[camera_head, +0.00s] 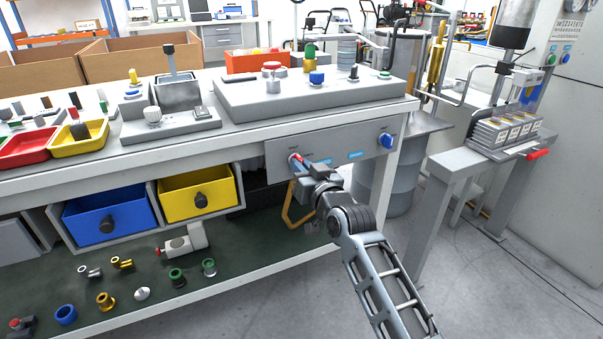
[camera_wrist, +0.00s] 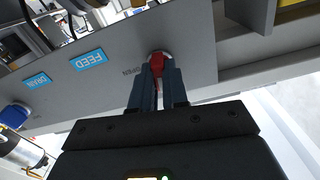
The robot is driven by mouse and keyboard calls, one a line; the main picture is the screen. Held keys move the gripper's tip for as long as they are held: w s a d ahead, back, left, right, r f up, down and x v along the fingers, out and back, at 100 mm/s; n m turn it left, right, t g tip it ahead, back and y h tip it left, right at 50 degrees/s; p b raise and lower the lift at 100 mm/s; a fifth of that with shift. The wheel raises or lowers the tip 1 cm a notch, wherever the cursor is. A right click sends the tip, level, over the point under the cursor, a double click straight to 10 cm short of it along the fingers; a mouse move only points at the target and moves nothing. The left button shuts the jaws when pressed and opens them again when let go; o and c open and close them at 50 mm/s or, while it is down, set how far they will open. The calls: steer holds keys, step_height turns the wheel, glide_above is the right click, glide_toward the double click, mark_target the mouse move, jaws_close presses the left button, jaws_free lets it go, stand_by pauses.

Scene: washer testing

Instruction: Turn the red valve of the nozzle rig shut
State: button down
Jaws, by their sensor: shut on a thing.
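The red valve (camera_wrist: 157,62) is on the grey front panel (camera_wrist: 195,50) of the nozzle rig, and only its upper part shows between my fingers in the wrist view. In the head view the red valve (camera_head: 294,157) shows as a small red spot at the panel's left part. My gripper (camera_wrist: 156,85) is shut on the red valve, its two fingers on either side of it. In the head view my gripper (camera_head: 301,164) reaches the panel from the lower right. The word OPEN is printed beside the valve. My fingers hide part of the valve handle.
A blue knob (camera_head: 387,141) sits at the right of the panel, beyond blue labels marked FEED (camera_wrist: 89,59) and DRAIN (camera_wrist: 37,80). A yellow drawer (camera_head: 197,196) and a blue drawer (camera_head: 108,218) hang left under the bench. A brown loop (camera_head: 290,215) hangs close below my gripper.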

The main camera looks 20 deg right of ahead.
steer(key=shift+f+n+b, duration=0.15)
steer(key=shift+n+b, duration=0.15)
steer(key=shift+n, duration=0.3)
steer(key=c, duration=1.1)
jaws_free()
steer(key=shift+c, duration=0.2)
steer(key=s+p, duration=0.1)
steer(key=s, duration=0.6)
steer(key=shift+s, duration=0.4)
